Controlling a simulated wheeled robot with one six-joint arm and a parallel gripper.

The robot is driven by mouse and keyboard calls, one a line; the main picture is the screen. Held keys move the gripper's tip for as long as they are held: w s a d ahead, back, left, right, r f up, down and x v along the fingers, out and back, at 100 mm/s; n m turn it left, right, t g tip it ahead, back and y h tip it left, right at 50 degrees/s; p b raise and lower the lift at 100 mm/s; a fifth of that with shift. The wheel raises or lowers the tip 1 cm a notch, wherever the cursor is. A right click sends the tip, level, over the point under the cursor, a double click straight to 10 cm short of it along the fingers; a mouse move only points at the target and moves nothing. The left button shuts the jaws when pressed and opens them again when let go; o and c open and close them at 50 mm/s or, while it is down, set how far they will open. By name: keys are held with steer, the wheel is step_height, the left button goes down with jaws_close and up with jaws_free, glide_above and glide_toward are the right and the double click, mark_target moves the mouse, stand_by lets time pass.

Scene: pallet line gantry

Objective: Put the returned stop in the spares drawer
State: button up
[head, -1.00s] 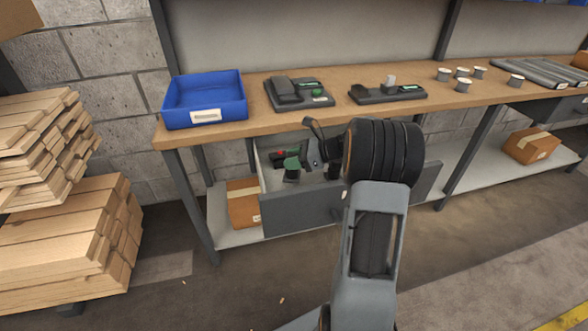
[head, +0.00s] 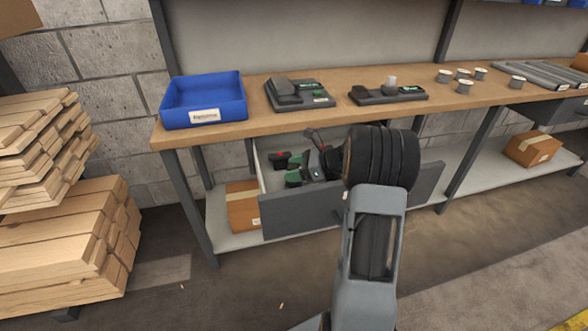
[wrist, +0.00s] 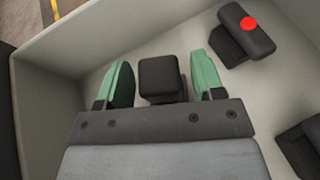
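My gripper (wrist: 162,78) is inside the open grey drawer (head: 300,215) under the bench. In the wrist view its two green fingertips stand apart, one on each side of a dark block-shaped stop (wrist: 160,75), with gaps on both sides. The stop is within the pale drawer walls; its lower part is hidden behind the gripper. A second dark stop with a red dot (wrist: 236,36) lies to the upper right, apart from the fingers; it shows small in the head view (head: 280,160). My arm hides the drawer's right part in the head view.
Another dark item (wrist: 302,148) is at the wrist view's right edge. The bench top holds a blue bin (head: 204,102), two dark devices (head: 298,96) (head: 388,95) and several small cups. A cardboard box (head: 243,204) stands on the shelf beside the drawer. Stacked timber is at left.

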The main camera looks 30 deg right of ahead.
steer(key=shift+r, duration=0.1)
steer(key=shift+d+r, duration=0.1)
steer(key=shift+r, duration=0.1)
steer(key=p+v, duration=0.3)
steer(key=v, duration=0.9)
steer(key=shift+p, duration=0.4)
steer(key=shift+f, duration=0.15)
steer(key=s+a+r+n+g+h+p, duration=0.3)
steer(key=s+a+r+n+p, duration=0.1)
steer(key=a+r+n+p, duration=0.3)
steer(key=s+a+r+n+g+h+p, duration=0.25)
steer(key=a+r+n+p, duration=0.35)
steer(key=a+r, duration=0.4)
steer(key=s+a+r+n+t+h+p, duration=0.1)
steer(key=s+a+r+n+h+p, duration=0.4)
steer(key=s+r+n+p, duration=0.5)
steer(key=shift+r+n+t+h+p, duration=0.35)
steer(key=shift+n+p, duration=0.65)
